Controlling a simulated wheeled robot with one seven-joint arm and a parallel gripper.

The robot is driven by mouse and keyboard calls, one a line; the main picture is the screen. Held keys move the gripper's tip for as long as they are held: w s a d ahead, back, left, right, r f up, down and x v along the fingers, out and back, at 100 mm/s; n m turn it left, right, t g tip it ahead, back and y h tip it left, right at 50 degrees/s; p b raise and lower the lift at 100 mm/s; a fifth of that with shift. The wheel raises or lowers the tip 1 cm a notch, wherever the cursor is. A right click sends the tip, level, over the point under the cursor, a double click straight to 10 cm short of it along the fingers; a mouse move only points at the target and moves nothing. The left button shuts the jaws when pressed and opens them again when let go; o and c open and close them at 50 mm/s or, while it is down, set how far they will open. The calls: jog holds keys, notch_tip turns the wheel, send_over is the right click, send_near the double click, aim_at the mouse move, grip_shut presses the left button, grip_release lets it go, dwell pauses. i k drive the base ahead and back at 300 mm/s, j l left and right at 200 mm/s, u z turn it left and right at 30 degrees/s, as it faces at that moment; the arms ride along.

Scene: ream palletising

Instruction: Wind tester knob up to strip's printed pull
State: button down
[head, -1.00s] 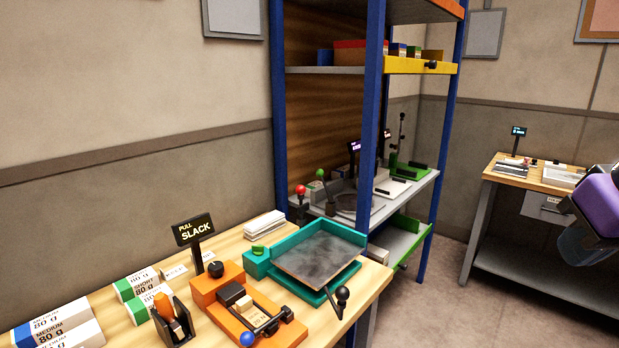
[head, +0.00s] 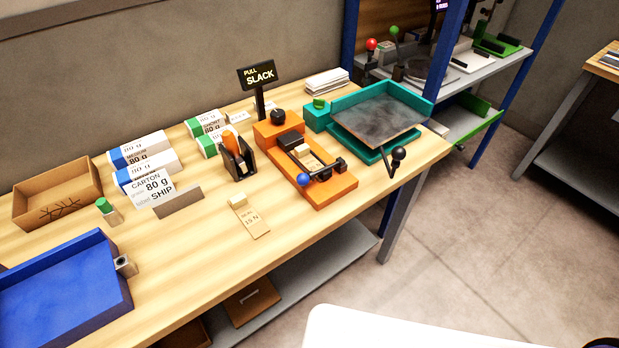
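The orange tester (head: 330,188) stands on the wooden bench, right of centre, with a black knob (head: 278,117) on its raised back block. Its display (head: 258,76) reads "PULL SLACK". A tan strip (head: 308,157) lies in the tester between a black clamp block and a dark bar; its print is too small to read surely now. A lever with a blue ball (head: 304,180) is at the tester's front. Another tan strip (head: 253,222), seemingly printed "15 N", lies on the bench in front. My gripper is not in view.
A teal tray (head: 365,100) with a black-knobbed crank is right of the tester. Paper reams (head: 140,150), a carton label card (head: 150,188), a brown box (head: 58,195) and a blue tray (head: 65,290) are to the left. Floor (head: 450,240) is open at right.

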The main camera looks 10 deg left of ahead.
aim_at(277, 115)
jog(key=i+j+u, duration=0.1)
jog(key=u, duration=0.35)
jog(key=i+j+u, duration=0.1)
jog(key=j+u, duration=0.15)
jog(key=u, duration=0.15)
jog(key=i+j+u, duration=0.1)
jog(key=u, duration=0.35)
